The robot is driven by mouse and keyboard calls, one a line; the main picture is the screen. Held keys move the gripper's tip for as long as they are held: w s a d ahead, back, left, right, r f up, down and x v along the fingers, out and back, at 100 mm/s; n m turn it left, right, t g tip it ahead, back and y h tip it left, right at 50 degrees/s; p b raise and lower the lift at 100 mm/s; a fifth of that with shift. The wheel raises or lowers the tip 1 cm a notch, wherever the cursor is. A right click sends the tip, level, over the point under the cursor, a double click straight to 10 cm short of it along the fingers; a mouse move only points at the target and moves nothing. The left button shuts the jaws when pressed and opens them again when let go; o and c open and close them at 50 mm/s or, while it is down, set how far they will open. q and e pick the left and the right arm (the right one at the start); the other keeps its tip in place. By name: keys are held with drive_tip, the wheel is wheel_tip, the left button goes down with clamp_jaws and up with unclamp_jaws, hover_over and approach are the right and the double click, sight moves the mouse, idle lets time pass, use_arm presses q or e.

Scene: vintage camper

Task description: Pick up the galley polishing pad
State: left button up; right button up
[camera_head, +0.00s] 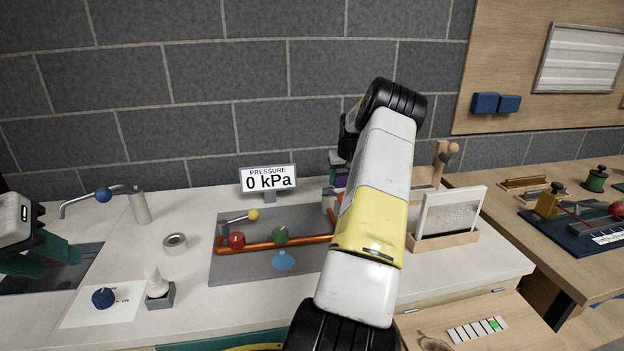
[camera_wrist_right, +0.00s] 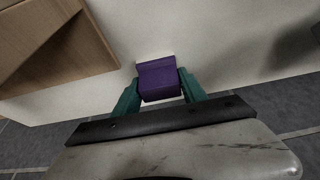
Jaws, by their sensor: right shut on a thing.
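A purple block (camera_wrist_right: 158,80), which I take to be the galley polishing pad, sits between the two teal fingers of my right gripper (camera_wrist_right: 160,88) in the right wrist view. The fingers are shut on its sides. In the head view a small patch of purple (camera_head: 341,181) shows beside my right arm, near the back of the counter. My arm hides most of that gripper there. I cannot tell whether the block touches the counter. My left gripper (camera_head: 62,254) is at the left edge, over the counter's left end; its opening is unclear.
The pressure sign (camera_head: 268,179) stands at the back. A grey mat (camera_head: 240,268) carries a copper pipe with coloured knobs. A wooden holder (camera_head: 444,240) with a pale panel is right of my arm. A tape roll (camera_head: 175,244) and tap (camera_head: 139,207) stand left.

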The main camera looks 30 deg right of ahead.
sight(341, 174)
wheel_tip(341, 174, up, 10)
idle(0.6)
